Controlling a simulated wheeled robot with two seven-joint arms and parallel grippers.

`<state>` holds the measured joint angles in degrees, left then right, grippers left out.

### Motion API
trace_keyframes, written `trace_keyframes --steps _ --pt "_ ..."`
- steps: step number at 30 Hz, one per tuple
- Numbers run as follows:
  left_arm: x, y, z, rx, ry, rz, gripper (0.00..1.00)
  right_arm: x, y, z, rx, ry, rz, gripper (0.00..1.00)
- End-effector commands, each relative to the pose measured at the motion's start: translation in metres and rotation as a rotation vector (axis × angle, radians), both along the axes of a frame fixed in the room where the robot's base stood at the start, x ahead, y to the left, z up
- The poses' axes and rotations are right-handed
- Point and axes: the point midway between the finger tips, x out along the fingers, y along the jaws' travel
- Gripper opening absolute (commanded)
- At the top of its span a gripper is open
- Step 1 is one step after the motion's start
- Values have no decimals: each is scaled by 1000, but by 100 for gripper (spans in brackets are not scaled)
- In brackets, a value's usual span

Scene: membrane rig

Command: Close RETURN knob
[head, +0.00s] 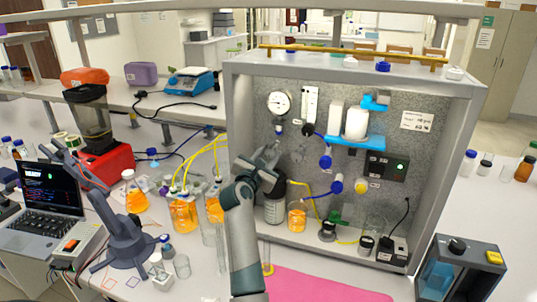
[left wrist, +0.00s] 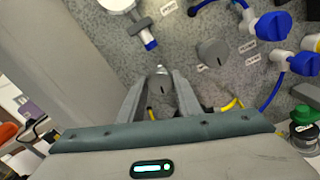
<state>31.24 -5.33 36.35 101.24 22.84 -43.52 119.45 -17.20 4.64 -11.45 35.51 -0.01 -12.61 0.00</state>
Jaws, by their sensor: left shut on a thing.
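My left gripper (head: 268,163) reaches the grey speckled panel (head: 270,130) of the rig, left of its middle. In the left wrist view the fingers (left wrist: 160,90) are shut on a small grey knob (left wrist: 160,84), with a dark mark on its face. A second, larger grey knob (left wrist: 213,52) sits to its right, apart from the fingers, with small labels beside it. The labels are too small to read, so I cannot tell which knob is named RETURN. In the head view the held knob is hidden behind my gripper. My right gripper is not in view.
A pressure gauge (head: 279,103) and blue valves (head: 325,161) are on the panel near my gripper. The rig's left side wall (head: 242,120) is close to my arm. A pink mat (head: 325,287) lies in front.

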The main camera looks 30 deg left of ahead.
Motion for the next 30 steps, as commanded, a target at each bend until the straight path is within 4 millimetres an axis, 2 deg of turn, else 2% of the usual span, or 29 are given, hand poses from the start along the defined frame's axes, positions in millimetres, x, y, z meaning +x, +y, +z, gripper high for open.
trace_keyframes --steps 10,30 --pt "0 0 2 303 71 0 8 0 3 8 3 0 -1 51" --pt "0 0 1 924 219 3 8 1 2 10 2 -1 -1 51"
